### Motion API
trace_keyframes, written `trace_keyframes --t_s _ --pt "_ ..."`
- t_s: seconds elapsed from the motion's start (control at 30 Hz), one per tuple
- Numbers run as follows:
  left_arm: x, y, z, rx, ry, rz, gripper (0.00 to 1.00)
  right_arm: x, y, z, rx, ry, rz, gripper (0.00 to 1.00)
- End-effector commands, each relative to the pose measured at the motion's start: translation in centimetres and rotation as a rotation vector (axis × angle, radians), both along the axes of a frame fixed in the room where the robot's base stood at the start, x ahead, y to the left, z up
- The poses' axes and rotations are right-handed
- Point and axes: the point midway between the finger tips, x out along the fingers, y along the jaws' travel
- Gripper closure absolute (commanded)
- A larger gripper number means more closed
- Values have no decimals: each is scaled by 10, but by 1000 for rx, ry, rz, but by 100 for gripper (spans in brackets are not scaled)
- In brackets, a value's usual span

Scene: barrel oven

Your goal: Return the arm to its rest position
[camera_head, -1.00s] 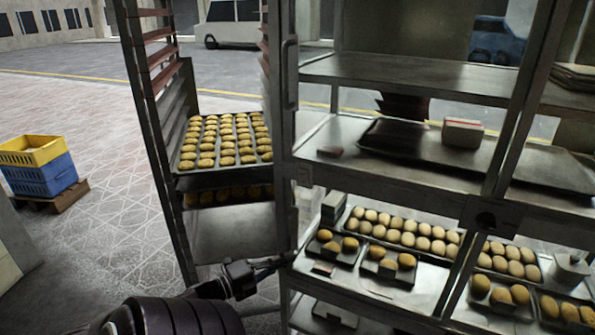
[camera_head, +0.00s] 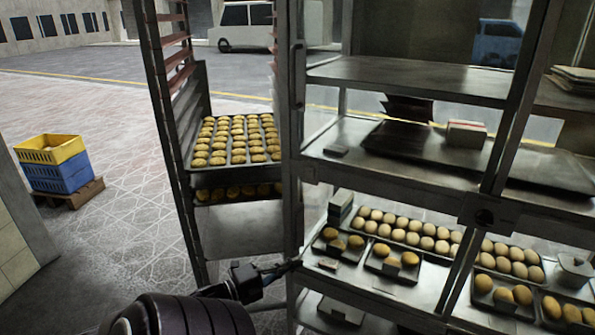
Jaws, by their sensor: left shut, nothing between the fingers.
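My left gripper (camera_head: 281,268) is shut and empty at the bottom middle of the head view. Its dark arm (camera_head: 185,315) comes in from the bottom left. The fingertips point right and show just in front of the left post of the metal display shelf (camera_head: 320,272). I cannot tell whether they touch it. My right gripper is not in view.
A tall rack (camera_head: 172,130) with a tray of rolls (camera_head: 237,140) stands left of the shelf. The shelf holds several trays of rolls (camera_head: 405,232) and a small box (camera_head: 466,133). Yellow and blue crates (camera_head: 55,165) sit on a pallet at left. The paved floor between is clear.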

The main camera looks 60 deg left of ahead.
Motion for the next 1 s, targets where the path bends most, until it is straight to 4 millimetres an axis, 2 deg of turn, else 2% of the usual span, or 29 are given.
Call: trace_keyframes --t_s 0.03,0.13,0.3,0.43,0.67,0.77,0.87,0.97,1.0 --pt "-12 0 -2 0 3 1 100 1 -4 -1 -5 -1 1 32" --pt "-32 -2 -2 1 2 0 100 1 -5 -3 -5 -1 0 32" --pt "-56 -4 -1 2 0 -2 100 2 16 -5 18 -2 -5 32" --pt "-65 -4 0 2 -1 -3 100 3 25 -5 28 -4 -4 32" --pt "-67 -4 1 2 -2 -4 100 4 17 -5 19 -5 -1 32" --pt "-68 -5 -6 -13 8 6 100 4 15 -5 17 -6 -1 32" --pt "-73 -5 -35 -83 56 53 100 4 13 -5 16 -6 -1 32" --pt "-84 -10 -92 -217 148 141 100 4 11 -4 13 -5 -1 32" --pt "-91 -15 -120 -284 194 184 100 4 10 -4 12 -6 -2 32"
